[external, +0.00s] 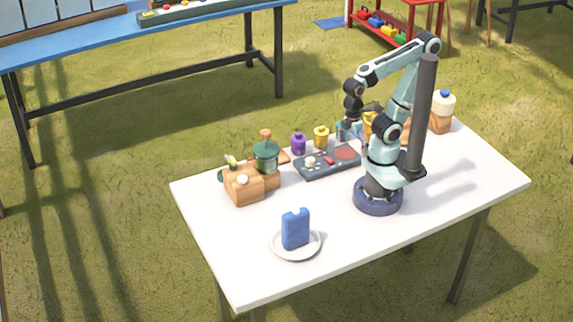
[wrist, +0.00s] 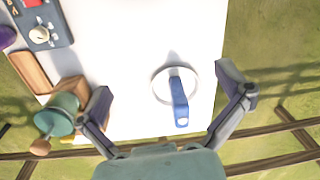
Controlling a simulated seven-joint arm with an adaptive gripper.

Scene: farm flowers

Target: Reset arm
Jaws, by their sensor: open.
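My gripper (wrist: 165,88) is open, its two fingers spread apart with nothing between them touching them. In the external view my gripper (external: 349,130) hangs over the back of the white table (external: 445,190), near the dark tray, partly hidden among the objects there. A blue upright block-like object (external: 295,228) stands on a white plate (external: 275,249) at the table's front left. In the wrist view the blue object (wrist: 179,98) and plate (wrist: 156,82) lie between the fingers in the picture, well beyond them.
The dark tray (external: 312,172) holds small items. A purple bottle (external: 298,145), a yellow jar (external: 321,137), a green pot (external: 266,156) and a wooden crate (external: 242,189) stand along the back left. A blue-capped white bottle (external: 443,103) is at back right.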

